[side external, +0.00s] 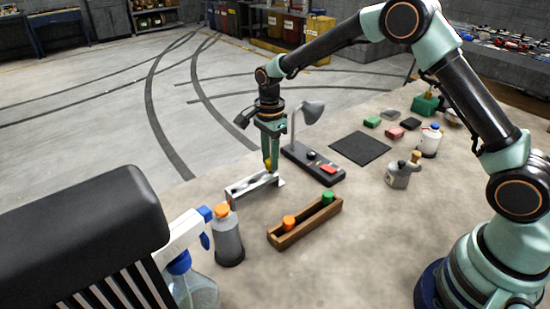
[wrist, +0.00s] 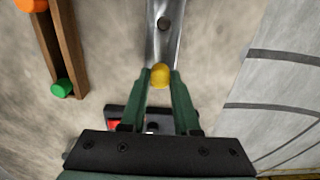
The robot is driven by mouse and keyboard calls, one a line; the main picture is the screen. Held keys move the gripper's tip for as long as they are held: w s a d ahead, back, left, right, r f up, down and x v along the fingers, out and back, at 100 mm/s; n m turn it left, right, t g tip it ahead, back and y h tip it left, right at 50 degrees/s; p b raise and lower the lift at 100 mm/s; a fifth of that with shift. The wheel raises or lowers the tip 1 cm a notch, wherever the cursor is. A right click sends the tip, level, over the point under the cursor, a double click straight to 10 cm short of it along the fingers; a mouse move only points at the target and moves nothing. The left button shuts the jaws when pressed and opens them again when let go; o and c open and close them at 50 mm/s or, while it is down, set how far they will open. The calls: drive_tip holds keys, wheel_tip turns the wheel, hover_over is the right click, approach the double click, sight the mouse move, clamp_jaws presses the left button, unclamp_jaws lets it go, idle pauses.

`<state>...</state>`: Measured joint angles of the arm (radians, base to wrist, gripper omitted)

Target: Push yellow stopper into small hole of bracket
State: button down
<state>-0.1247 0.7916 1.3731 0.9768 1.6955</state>
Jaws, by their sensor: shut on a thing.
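The yellow stopper (wrist: 160,76) is held between the fingertips of my gripper (wrist: 161,82) in the wrist view. In the side view, my gripper (side external: 270,160) points down at the right end of the metal bracket (side external: 243,188), with the stopper (side external: 268,164) showing at its tips. The bracket also shows in the wrist view (wrist: 163,42), with a dark hole (wrist: 164,23) beyond the stopper. The stopper hides the part of the bracket under it. I cannot tell whether it is in a hole or just above one.
A wooden tray (side external: 305,224) holds an orange stopper (side external: 289,222) and a green stopper (side external: 327,198). A dark lamp base (side external: 311,165) stands just behind the bracket. A grey bottle with an orange cap (side external: 228,240) stands in front. A black mat (side external: 360,148) lies to the right.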

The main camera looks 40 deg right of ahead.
drive_tip(key=shift+f, duration=0.5)
idle(0.6)
drive_tip(key=shift+c, duration=0.4)
unclamp_jaws()
drive_tip(key=shift+r, duration=3.05)
drive_tip(key=c, duration=0.3)
wheel_tip(320, 180, up, 4)
drive_tip(key=shift+f, duration=0.15)
clamp_jaws()
drive_tip(key=shift+f, duration=3.25)
